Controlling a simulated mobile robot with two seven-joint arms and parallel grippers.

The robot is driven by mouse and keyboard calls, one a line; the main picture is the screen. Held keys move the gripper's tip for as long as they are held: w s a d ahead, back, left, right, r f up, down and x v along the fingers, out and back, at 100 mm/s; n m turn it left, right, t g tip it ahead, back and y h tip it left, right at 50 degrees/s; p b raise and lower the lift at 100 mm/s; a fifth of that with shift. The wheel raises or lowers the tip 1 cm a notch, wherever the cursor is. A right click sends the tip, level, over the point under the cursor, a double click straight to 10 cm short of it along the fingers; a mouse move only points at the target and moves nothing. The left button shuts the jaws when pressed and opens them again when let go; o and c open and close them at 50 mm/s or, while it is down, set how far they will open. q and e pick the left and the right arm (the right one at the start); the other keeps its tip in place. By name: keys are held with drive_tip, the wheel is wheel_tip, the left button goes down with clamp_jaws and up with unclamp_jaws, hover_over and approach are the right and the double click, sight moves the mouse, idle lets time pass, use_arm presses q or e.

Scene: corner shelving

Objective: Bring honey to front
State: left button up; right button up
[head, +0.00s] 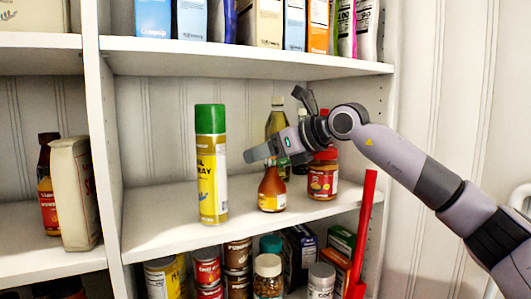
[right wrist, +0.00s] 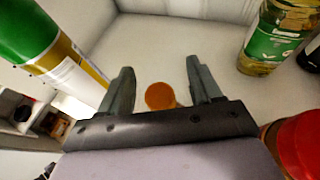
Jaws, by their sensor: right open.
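The honey (head: 272,190) is a small amber bottle with a yellowish label, upright on the middle shelf (head: 165,235). My right gripper (head: 262,152) is at the honey's top and hides its upper part in the head view. In the right wrist view the honey's round orange cap (right wrist: 160,96) shows between the two fingers of my open right gripper (right wrist: 160,75), with gaps on both sides. I cannot tell how far the fingers are above or around the cap. My left gripper is not in view.
A tall green-capped spray can (head: 212,165) stands left of the honey. A red-lidded jar (head: 323,178) stands to the right, and an oil bottle (head: 277,122) behind. Boxes line the upper shelf; cans and jars fill the lower one. The shelf left of the can is clear.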

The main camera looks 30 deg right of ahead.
drive_tip(key=b+v, duration=0.1)
drive_tip(key=v, duration=0.6)
drive_tip(key=shift+b, duration=0.3)
drive_tip(key=shift+r, duration=0.1)
idle(0.4)
